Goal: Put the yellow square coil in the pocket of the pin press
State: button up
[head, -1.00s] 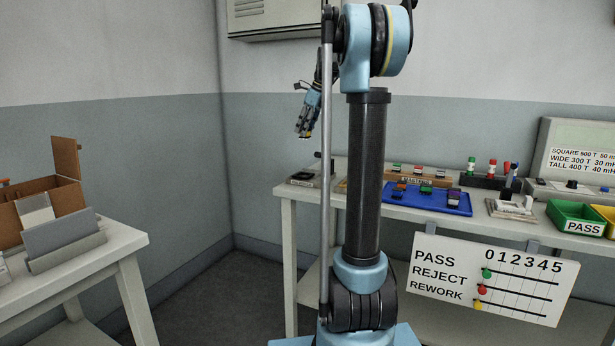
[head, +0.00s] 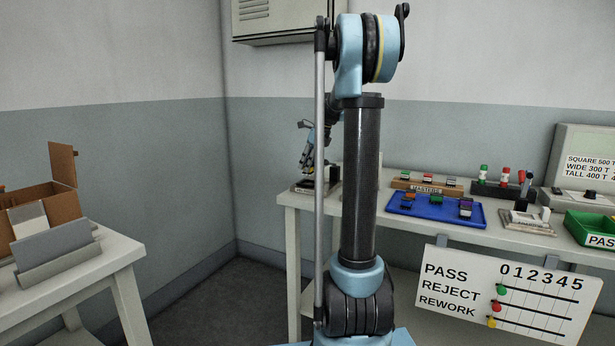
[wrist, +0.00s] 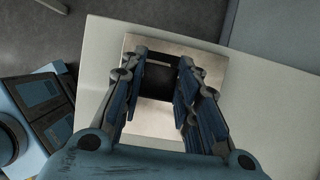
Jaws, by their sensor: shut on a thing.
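My gripper (head: 306,171) is low over the pin press (head: 302,188) at the left end of the bench, pointing down. In the wrist view my gripper (wrist: 168,90) sits above the pale metal plate of the press (wrist: 150,122). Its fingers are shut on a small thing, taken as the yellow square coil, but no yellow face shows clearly. A dark block shape lies between the fingers; I cannot tell whether it is the coil or part of the press. The pocket is hidden, and I cannot tell whether the coil touches the press.
Right of my arm column are a wooden masters rack (head: 421,186) and a blue tray (head: 437,210) with several coils. A pale fixture (head: 527,222) and a green bin (head: 590,229) stand farther right. A tally board (head: 508,295) hangs in front. The bench is bare beside the press.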

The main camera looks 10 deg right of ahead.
jog(key=shift+f, duration=2)
jog(key=o, duration=1)
jog(key=shift+o, duration=0.2)
jog(key=shift+r, duration=0.1)
jog(key=v, duration=1.2)
jog(key=shift+s, duration=0.1)
